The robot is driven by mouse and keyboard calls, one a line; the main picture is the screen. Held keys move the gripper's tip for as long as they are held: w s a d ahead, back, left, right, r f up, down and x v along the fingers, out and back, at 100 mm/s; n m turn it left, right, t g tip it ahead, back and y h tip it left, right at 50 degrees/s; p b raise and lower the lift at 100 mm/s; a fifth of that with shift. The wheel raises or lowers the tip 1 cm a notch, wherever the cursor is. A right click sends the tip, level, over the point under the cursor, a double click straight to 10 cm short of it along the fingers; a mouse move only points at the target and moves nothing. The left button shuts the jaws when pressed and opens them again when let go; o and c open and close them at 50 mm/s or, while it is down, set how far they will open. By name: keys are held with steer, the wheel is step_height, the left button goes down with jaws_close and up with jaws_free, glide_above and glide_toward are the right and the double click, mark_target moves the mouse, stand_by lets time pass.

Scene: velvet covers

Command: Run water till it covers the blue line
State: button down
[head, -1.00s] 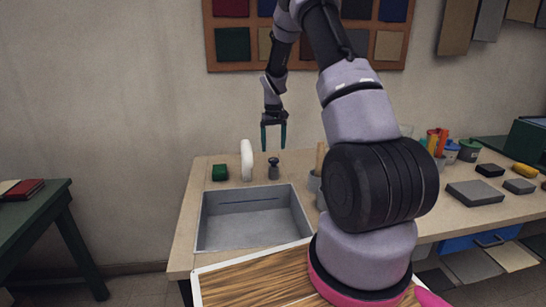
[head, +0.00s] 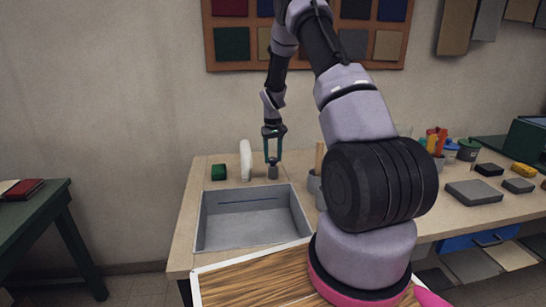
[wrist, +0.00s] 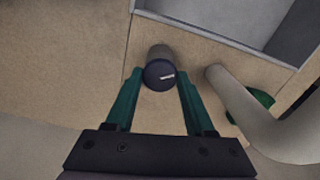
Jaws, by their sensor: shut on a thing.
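The grey sink (head: 203,225) is set into the counter, and its floor looks bare with no water visible. A thin dark line (head: 250,202) runs along its far wall; its blue colour is hard to make out. The white tap spout (head: 246,160) stands behind the sink and fills the right of the wrist view (wrist: 265,120). A grey knob (head: 273,173) stands to its right. In the wrist view, the knob's dark top (wrist: 160,74) carries a short white mark. My gripper (head: 273,160) points down over the knob and is shut on it, one green finger on each side.
A green block (head: 219,172) lies left of the spout. Grey cups (head: 314,182) stand right of the knob, partly behind my arm. Grey blocks (head: 473,194) lie on the right counter.

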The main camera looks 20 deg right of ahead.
mark_target(273, 159)
steer(key=m, duration=0.3)
steer(key=shift+m, duration=0.4)
steer(key=shift+c, duration=1.3)
jaws_free()
steer(key=shift+r, duration=0.15)
step_height(273, 159, up, 11)
steer(key=shift+f, duration=0.2)
